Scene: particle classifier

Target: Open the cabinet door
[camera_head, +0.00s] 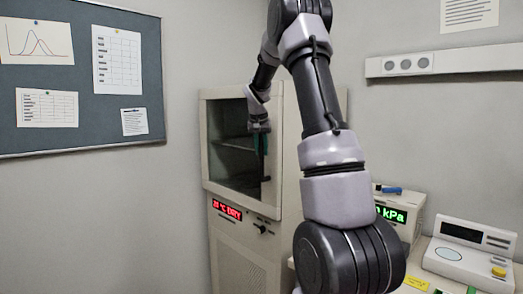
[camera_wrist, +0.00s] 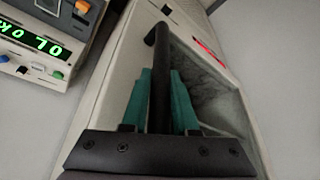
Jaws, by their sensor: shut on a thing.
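The beige cabinet (camera_head: 240,255) stands against the wall at the centre of the head view. Its door (camera_head: 204,140) has a pale frame around a dark window with shelves behind it, and it looks closed. My gripper (camera_head: 261,143) is at the right side of the door. In the wrist view the teal fingers of my gripper (camera_wrist: 162,82) lie on both sides of a black upright bar handle (camera_wrist: 158,45) and are shut on it. In the head view my gripper and arm hide most of the handle.
A red display (camera_head: 227,209) and a knob are below the door. Instruments with a green display (camera_head: 391,214) and a white device (camera_head: 468,255) stand on a bench at the right. A notice board (camera_head: 80,130) hangs on the left wall. Floor space left of the cabinet looks clear.

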